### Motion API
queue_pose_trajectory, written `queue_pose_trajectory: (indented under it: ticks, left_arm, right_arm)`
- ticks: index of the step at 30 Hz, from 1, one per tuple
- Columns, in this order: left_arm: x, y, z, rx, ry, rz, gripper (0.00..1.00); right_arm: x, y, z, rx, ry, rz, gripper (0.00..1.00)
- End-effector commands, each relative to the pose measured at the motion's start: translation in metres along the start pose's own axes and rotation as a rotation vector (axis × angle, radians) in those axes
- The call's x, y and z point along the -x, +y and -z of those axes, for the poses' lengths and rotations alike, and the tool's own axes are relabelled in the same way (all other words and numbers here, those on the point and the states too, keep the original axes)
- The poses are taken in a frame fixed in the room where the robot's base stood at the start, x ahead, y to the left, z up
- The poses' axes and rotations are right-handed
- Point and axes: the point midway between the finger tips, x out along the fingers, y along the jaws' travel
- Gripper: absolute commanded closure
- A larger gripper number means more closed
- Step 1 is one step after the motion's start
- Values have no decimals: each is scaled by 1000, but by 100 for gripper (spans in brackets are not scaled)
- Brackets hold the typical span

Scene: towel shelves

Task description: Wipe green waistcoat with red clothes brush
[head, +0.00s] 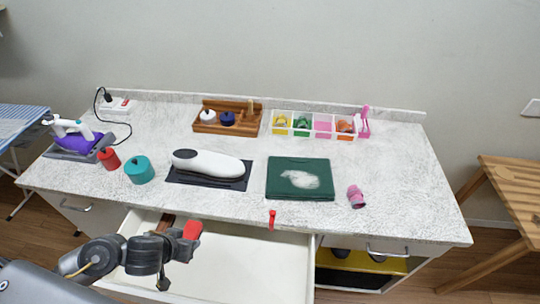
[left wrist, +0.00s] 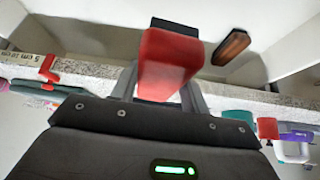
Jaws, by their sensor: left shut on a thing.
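My left gripper (head: 176,243) is shut on the red clothes brush (head: 192,229) and holds it above the open drawer, at the drawer's left side. In the left wrist view the red clothes brush (left wrist: 168,65) sits between the fingers, with a dark part at its far end. The green waistcoat (head: 284,190) lies folded flat on the countertop, right of the middle, with a whitish patch on top. The brush is apart from it, lower and to the left. My right gripper is not in view.
The drawer (head: 265,262) stands open; a brown wooden object (left wrist: 232,46) lies in it. A red hook (head: 272,217) is at the counter's front edge. A white device (head: 212,163) on a dark mat, a teal pot (head: 139,170) and a pink item (head: 356,196) flank the waistcoat.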

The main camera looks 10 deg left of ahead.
Motion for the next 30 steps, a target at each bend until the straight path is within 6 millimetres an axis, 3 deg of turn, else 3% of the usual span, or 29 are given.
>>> queue_pose_trajectory:
  ticks: [17, 30]
  left_arm:
    - [-7, 59, 58, -155, 11, -94, 73]
    - [4, 133, 112, -403, 5, -256, 73]
  right_arm:
    - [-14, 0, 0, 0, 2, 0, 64]
    - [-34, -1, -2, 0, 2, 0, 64]
